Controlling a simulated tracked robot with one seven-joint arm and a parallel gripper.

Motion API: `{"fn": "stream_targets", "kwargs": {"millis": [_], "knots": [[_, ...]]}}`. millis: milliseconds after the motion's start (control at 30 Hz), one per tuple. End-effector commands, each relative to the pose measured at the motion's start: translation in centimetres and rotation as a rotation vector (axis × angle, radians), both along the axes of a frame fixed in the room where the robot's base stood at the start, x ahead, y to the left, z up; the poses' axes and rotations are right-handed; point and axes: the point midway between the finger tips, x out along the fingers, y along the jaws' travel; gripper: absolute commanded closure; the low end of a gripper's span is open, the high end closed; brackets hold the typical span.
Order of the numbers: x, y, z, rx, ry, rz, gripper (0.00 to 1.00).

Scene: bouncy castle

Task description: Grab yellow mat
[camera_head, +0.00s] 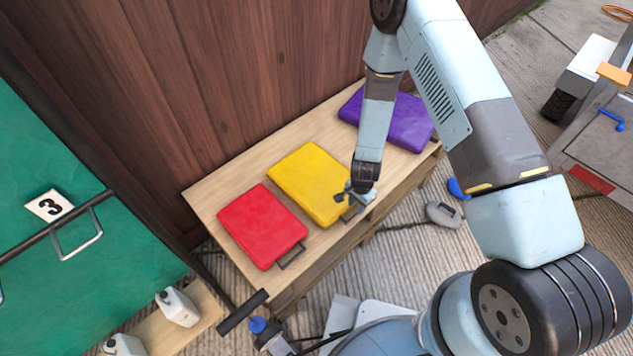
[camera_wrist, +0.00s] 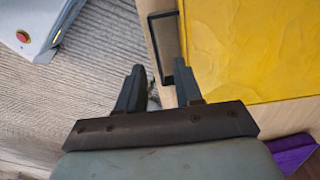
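The yellow mat (camera_head: 306,180) lies flat on a wooden bench (camera_head: 208,198), between a red mat and a purple mat. In the wrist view the yellow mat (camera_wrist: 255,45) fills the upper right, and its dark handle (camera_wrist: 155,45) sticks out past its left edge. My gripper (camera_head: 358,200) is at the yellow mat's front edge by the handle. In the wrist view my gripper (camera_wrist: 160,84) has its two fingers apart. The right finger is close to the near end of the handle; I cannot tell whether they touch. Nothing is held between the fingers.
The red mat (camera_head: 262,226) lies left of the yellow one, its handle facing the bench's front. The purple mat (camera_head: 400,122) lies to the right, partly behind my arm. A wooden wall (camera_head: 170,80) rises behind the bench. A grey object (camera_head: 443,214) is on the floor.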

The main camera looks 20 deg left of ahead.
Motion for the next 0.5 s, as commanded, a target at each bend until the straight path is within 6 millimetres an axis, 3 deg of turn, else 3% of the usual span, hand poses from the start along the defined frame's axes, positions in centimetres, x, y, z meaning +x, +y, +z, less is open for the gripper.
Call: {"fn": "stream_targets", "kwargs": {"millis": [233, 500], "knots": [[0.0, -0.2, -1.3, 0.000, 0.001, -0.001, 0.65], [0.0, -0.5, -4.5, 0.000, 0.001, -0.001, 0.65]]}}
